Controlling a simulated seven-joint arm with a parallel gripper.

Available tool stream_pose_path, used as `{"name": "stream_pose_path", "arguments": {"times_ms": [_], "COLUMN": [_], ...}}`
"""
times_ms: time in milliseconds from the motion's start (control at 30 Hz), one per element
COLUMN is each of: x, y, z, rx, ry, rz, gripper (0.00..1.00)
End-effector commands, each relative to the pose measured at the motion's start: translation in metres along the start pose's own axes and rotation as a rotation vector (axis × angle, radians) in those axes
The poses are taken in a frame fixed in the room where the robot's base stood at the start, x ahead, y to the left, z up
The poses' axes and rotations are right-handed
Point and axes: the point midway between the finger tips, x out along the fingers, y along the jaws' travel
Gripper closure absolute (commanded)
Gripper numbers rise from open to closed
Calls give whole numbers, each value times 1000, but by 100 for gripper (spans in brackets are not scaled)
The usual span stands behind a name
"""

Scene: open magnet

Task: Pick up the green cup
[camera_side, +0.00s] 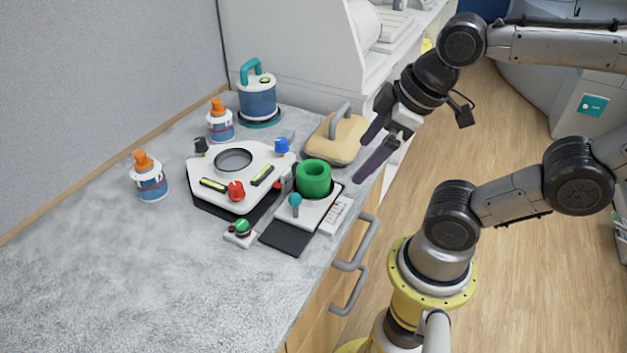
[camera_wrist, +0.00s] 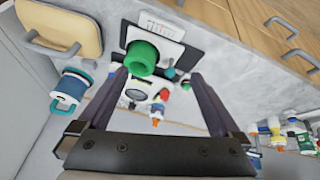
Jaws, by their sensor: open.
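The green cup (camera_side: 313,178) is a short, thick-walled green cylinder. It sits upright on the white and black device (camera_side: 318,212) near the counter's right edge. It also shows in the wrist view (camera_wrist: 142,58), above the gap between the fingers and a little left of its middle. My gripper (camera_side: 366,158) is open and empty, to the right of and above the cup in the side view. In the wrist view both dark fingers of my gripper (camera_wrist: 157,75) are spread apart, with nothing held between them.
A tan block with a grey handle (camera_side: 338,138) stands behind the cup, close to my gripper. A white device with knobs (camera_side: 238,175) is left of the cup. A blue canister (camera_side: 257,95) and orange-capped bottles (camera_side: 150,177) stand farther back and left. The front-left counter (camera_side: 130,285) is clear.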

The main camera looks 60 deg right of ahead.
Motion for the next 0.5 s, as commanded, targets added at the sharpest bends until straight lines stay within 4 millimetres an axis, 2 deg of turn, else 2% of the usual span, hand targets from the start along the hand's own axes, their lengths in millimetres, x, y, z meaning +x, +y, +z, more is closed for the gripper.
{"name": "stream_pose_path", "arguments": {"times_ms": [300,500], "x": [-19,-14], "y": [14,32], "z": [-37,-74], "rx": [-714,-1136], "ry": [-117,-206], "rz": [-78,-220], "gripper": [0,0]}}
